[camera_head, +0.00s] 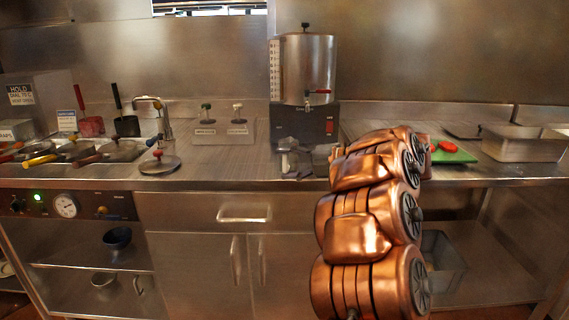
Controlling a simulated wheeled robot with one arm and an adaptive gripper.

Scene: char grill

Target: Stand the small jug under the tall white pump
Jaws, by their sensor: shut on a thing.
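My gripper (290,163) is at the counter's front edge, below the urn and to the right of the white pump. It is shut on a small grey metal jug (287,145), apart from the pump. My copper arm hides part of this area, and the jug's lower part is hard to make out.
A steel urn (308,70) with a red-handled tap stands on a dark base behind my gripper. A round lidded press (160,163) and pans (75,152) lie left. A green board (452,153) and steel tray (522,143) are right. The counter before the pumps is clear.

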